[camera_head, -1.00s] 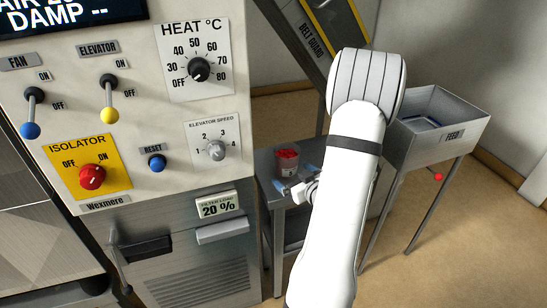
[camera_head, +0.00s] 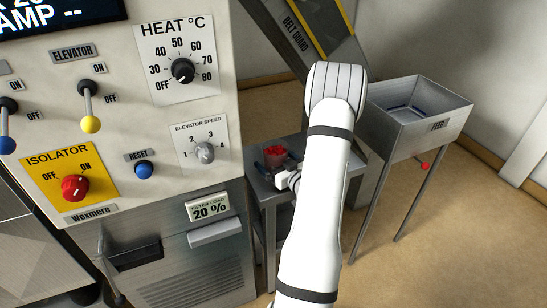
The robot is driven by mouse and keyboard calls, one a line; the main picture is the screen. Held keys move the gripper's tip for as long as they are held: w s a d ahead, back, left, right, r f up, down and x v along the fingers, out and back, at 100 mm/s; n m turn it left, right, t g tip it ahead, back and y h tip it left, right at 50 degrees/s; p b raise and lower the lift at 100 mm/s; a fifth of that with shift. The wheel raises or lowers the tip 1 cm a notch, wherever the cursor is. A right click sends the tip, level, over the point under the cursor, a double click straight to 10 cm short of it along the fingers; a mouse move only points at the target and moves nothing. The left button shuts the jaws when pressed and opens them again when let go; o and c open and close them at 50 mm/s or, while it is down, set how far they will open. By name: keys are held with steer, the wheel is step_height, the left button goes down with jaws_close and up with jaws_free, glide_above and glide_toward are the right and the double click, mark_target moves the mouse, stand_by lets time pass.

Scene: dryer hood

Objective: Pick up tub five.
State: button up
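A small clear tub with red contents (camera_head: 275,157) stands upright on the grey side table (camera_head: 262,187), to the right of the machine cabinet. No number on the tub is readable. My gripper (camera_head: 277,162) is at the tub, low over the table, with its dark bluish fingers on either side of it. The fingers look open around the tub; whether they touch its wall is too small to tell. My white arm hides the right part of the table and some of the gripper.
The machine cabinet (camera_head: 165,195) with its knobs and levers stands close on the left of the gripper. The belt guard (camera_head: 300,35) rises behind the table. A metal feed hopper (camera_head: 420,120) on legs stands to the right. Bare floor lies at the right front.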

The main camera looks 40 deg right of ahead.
steer(key=shift+c, duration=0.6)
steer(key=c, duration=1.2)
